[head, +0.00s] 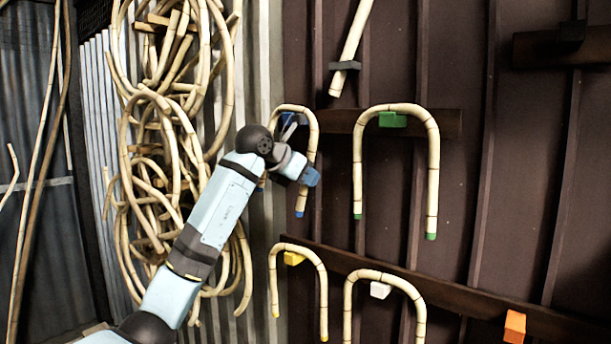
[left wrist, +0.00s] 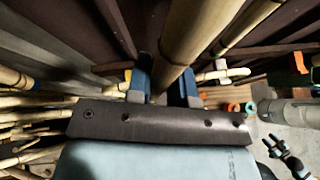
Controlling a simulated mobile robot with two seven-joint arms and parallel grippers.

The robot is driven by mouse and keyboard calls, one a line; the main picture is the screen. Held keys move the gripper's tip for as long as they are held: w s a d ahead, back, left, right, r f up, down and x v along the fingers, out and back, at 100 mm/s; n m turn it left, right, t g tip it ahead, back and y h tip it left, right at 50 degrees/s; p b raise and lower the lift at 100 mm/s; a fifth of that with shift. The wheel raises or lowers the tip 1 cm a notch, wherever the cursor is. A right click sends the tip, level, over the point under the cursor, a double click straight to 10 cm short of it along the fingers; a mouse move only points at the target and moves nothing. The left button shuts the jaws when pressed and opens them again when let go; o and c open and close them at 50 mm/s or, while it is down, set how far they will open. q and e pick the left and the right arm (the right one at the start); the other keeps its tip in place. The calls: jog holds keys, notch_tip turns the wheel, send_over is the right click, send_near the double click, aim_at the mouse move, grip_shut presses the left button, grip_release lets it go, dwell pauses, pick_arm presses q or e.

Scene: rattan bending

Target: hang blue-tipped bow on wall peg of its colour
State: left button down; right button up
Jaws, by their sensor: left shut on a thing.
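The blue-tipped bow (head: 313,135) is a pale rattan arch on the upper left of the dark wall, open end down. In the left wrist view the rattan (left wrist: 179,50) runs between the gripper's two blue fingers (left wrist: 165,82). The blue tip (head: 299,214) of its right leg hangs free; part of the left leg is behind my arm.
A green-tipped bow (head: 432,150) hangs at a green peg (head: 392,120) to the right. Below are a bow at a yellow peg (head: 293,258), a bow at a white peg (head: 380,290) and a bare orange peg (head: 515,326). Tangled rattan (head: 165,150) hangs left.

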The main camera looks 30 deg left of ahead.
pick_arm(q)
jog(key=shift+f, duration=0.1)
jog(key=c, duration=0.9)
grip_release()
jog(key=b+v, duration=0.3)
jog(key=v, duration=1)
jog(key=shift+s+a+r, duration=0.1)
jog(key=shift+s+r, duration=0.15)
